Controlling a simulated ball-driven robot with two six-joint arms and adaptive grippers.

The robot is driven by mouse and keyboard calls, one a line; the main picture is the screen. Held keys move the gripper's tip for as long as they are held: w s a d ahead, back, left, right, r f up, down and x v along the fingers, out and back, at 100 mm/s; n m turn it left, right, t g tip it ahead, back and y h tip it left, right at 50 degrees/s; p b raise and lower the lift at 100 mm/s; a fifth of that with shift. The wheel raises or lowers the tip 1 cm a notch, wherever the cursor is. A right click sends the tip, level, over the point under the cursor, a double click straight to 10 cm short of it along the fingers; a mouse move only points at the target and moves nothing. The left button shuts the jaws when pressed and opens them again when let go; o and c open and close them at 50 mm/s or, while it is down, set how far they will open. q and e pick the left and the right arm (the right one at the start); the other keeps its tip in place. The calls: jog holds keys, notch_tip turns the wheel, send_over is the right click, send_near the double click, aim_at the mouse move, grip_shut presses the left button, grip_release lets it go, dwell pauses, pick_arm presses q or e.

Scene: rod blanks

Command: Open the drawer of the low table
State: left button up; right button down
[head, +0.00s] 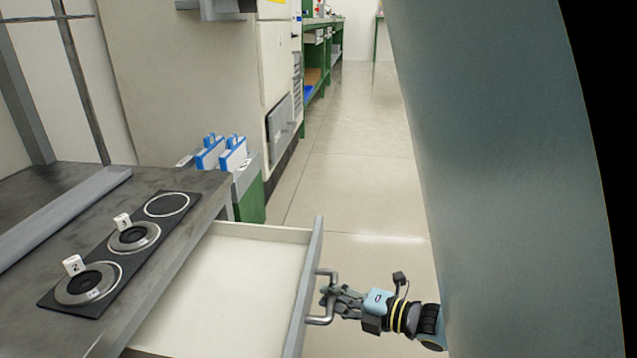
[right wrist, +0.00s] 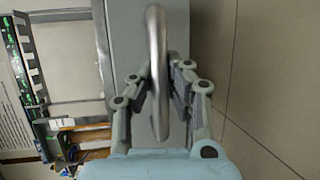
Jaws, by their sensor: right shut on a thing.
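The drawer (head: 235,275) of the low table (head: 170,255) is pulled out, and its pale inside looks empty. Its grey front (head: 303,285) carries a metal bar handle (head: 322,319). My right gripper (head: 328,297) is shut on the handle, coming from the right. In the right wrist view the handle (right wrist: 158,75) runs upright between the two fingers of the gripper (right wrist: 162,90). My left gripper is not in view.
A black plate (head: 150,240) with round places and numbered white blocks lies on the table top. Blue-and-white items (head: 222,155) stand behind the table. The floor (head: 350,190) right of the drawer is clear. A large grey-blue surface fills the right side of the head view.

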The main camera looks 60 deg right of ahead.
jog(key=c, duration=1.2)
grip_release()
jog(key=shift+c, duration=0.2)
jog(key=shift+s, duration=0.1)
jog(key=s+r, duration=0.2)
jog(key=s, duration=0.9)
jog(key=shift+s, duration=0.3)
jog(key=shift+r, duration=0.1)
